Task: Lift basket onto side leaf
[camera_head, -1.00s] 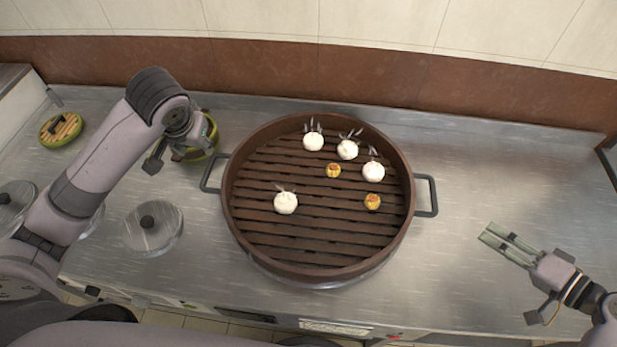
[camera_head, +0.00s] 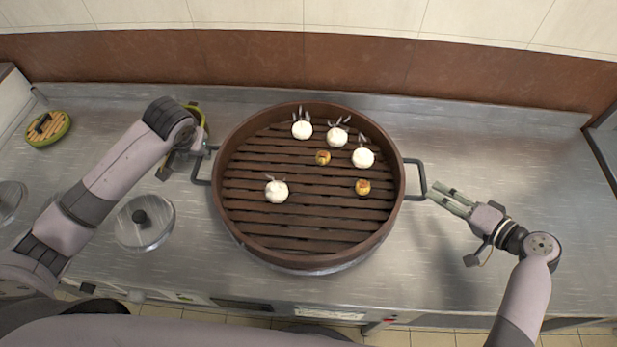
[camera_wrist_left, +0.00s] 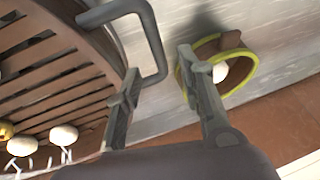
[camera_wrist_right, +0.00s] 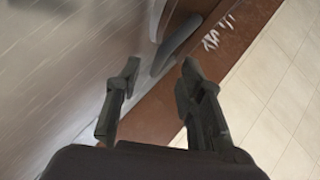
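The basket (camera_head: 240,235) is a large round brown steamer with a slatted floor, holding white buns and small yellow dumplings. It has a grey left handle (camera_head: 196,172) and right handle (camera_head: 420,178). My left gripper (camera_head: 207,149) is at the left handle; in the left wrist view its fingers (camera_wrist_left: 157,85) are apart, one overlapping the handle (camera_wrist_left: 157,45). Contact cannot be told. My right gripper (camera_head: 437,197) is just outside the right handle, fingers apart; they show empty in the right wrist view (camera_wrist_right: 160,75). I cannot identify the side leaf.
A small green-rimmed steamer (camera_head: 202,118) stands behind my left gripper; it also shows in the left wrist view (camera_wrist_left: 245,75). Another green-rimmed lidded one (camera_head: 60,132) is far left. A metal lid (camera_head: 130,235) lies front left. The counter (camera_head: 530,150) is clear at right.

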